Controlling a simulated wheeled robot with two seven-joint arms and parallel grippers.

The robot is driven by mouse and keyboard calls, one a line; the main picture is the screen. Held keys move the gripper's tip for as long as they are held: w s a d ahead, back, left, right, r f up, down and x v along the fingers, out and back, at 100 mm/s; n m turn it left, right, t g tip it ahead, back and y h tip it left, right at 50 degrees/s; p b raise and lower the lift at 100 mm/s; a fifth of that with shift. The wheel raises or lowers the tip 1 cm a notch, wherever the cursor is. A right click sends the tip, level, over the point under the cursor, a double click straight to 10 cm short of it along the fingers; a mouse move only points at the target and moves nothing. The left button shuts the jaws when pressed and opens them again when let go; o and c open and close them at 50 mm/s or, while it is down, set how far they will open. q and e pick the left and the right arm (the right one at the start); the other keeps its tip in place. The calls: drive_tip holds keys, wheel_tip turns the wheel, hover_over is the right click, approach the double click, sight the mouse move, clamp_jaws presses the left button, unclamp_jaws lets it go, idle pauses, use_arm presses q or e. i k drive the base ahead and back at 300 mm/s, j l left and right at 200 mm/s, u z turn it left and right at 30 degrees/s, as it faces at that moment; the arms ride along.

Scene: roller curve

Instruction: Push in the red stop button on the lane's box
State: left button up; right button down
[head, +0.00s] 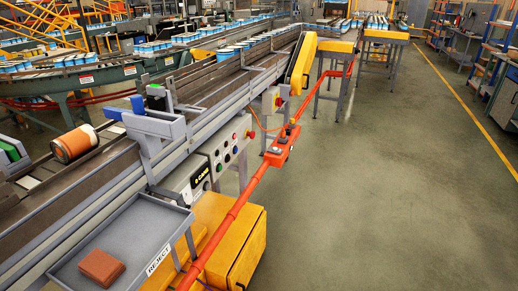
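A grey control box (226,150) hangs on the near side of the conveyor lane. Its front has a row of small round buttons, with a red button (250,134) at the right end standing out from the face. Whether it is pushed in is too small to tell. A smaller grey box (269,101) farther along the lane also carries a red knob (278,101). Neither of my grippers is in view, so nothing of mine shows near the boxes.
An orange-red pipe (237,207) with a red switch box (282,146) runs in front of the lane. A yellow cabinet (247,247) stands below. A grey reject tray (150,216) holds a brown block (101,267). The floor (400,180) at right is clear.

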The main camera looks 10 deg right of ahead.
sight(251, 135)
drive_tip(key=u, duration=0.35)
drive_tip(key=i+l+u, duration=0.5)
drive_tip(key=l, duration=0.15)
drive_tip(key=l+u, duration=0.25)
drive_tip(key=i+l, duration=0.15)
drive_tip(key=l, duration=0.25)
drive_tip(key=i+l, duration=0.15)
drive_tip(key=l, duration=0.3)
drive_tip(key=i+l+u, duration=0.1)
drive_tip(key=l, duration=0.3)
drive_tip(key=i+l, duration=0.15)
drive_tip(key=l, duration=0.3)
drive_tip(key=i+l, duration=0.15)
drive_tip(key=l, duration=0.3)
drive_tip(key=i+l+u, duration=0.1)
drive_tip(key=l, duration=0.3)
drive_tip(key=i+l, duration=0.15)
drive_tip(key=l, duration=0.3)
